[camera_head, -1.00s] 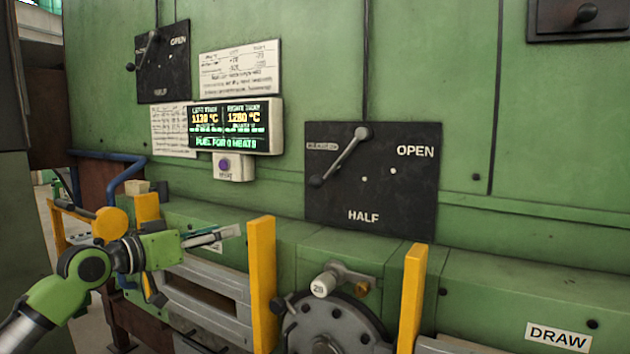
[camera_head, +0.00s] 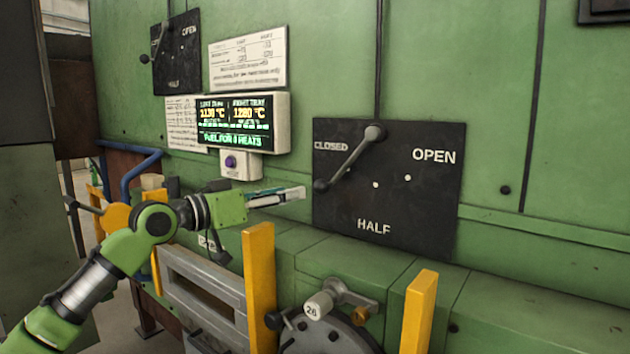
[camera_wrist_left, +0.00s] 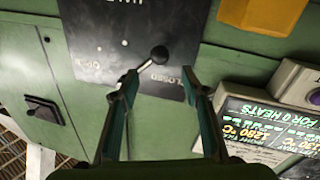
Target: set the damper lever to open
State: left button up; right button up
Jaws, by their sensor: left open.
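The damper lever (camera_head: 350,158) is a grey bar with a dark ball end on a black plate (camera_head: 440,205) marked CLOSED, HALF and OPEN. It slants down-left from its upper pivot, with its ball end below the CLOSED label. My left gripper (camera_head: 300,193) is open and empty, a little left of the ball end and apart from it. In the left wrist view, the lever's ball end (camera_wrist_left: 158,52) shows beyond the gap between the open fingers (camera_wrist_left: 160,82). My right gripper is not in view.
A lit display (camera_head: 238,122) with a purple button (camera_head: 231,162) is on the wall above my left arm. A smaller lever plate (camera_head: 178,60) is at the upper left. Yellow posts (camera_head: 259,285) and a round hatch (camera_head: 330,335) stand below the damper plate.

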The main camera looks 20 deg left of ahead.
aim_at(315, 189)
pick_arm(q)
jog(key=p+x, duration=0.2)
jog(key=x, duration=0.5)
jog(key=shift+w+d, duration=0.2)
jog(key=shift+w+d+p, duration=0.25)
jog(key=shift+w+p, duration=0.15)
jog(key=shift+w, duration=0.1)
jog(key=shift+w+d+f, duration=0.1)
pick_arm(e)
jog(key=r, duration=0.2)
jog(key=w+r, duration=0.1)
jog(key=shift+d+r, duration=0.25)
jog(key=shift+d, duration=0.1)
pick_arm(q)
grip_shut()
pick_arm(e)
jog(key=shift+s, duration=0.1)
